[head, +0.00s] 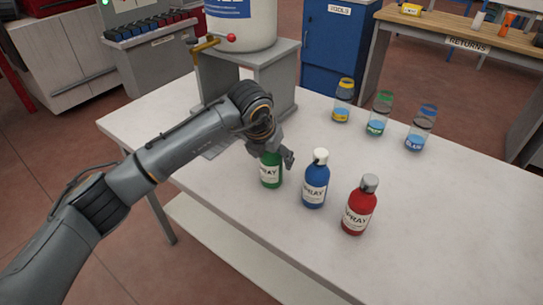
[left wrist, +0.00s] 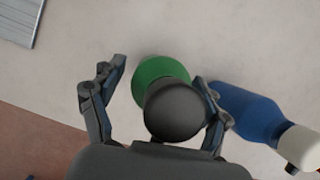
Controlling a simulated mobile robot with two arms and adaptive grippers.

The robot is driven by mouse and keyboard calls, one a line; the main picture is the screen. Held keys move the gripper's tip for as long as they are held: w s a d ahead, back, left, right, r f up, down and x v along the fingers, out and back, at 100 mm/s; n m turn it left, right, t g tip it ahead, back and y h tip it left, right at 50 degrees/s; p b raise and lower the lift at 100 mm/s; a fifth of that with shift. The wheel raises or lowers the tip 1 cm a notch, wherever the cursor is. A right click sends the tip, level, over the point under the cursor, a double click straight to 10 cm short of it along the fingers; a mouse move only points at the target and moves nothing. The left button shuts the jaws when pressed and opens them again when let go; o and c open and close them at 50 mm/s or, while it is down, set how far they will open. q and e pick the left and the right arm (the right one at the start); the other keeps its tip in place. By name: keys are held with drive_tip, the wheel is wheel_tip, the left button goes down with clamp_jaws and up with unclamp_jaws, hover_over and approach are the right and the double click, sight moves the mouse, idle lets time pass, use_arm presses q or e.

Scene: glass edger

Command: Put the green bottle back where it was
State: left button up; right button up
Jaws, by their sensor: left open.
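The green spray bottle (head: 271,170) stands upright on the white table, at the left end of a row of bottles. Its top is hidden behind my left gripper (head: 279,155) in the head view. In the left wrist view the green bottle (left wrist: 160,85), with a dark cap, is between the two open fingers of my left gripper (left wrist: 160,92). The fingers are apart, one on each side of it; the right finger is close to the bottle, and I cannot tell whether it touches. My right gripper is not in view.
A blue spray bottle (head: 315,180) stands just right of the green one, near my right finger. A red spray bottle (head: 359,207) is further right. Several clear cups (head: 380,114) stand behind. A grey stand (head: 267,70) with a white drum is at the back left.

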use_arm(q)
drive_tip(key=shift+r, duration=0.25)
drive_tip(key=b+v, duration=0.1)
drive_tip(key=v, duration=1)
drive_tip(key=shift+s+a+r+b, duration=0.15)
drive_tip(key=shift+s+r+b, duration=0.1)
drive_tip(key=shift+r+b, duration=0.1)
drive_tip(key=shift+f, duration=0.1)
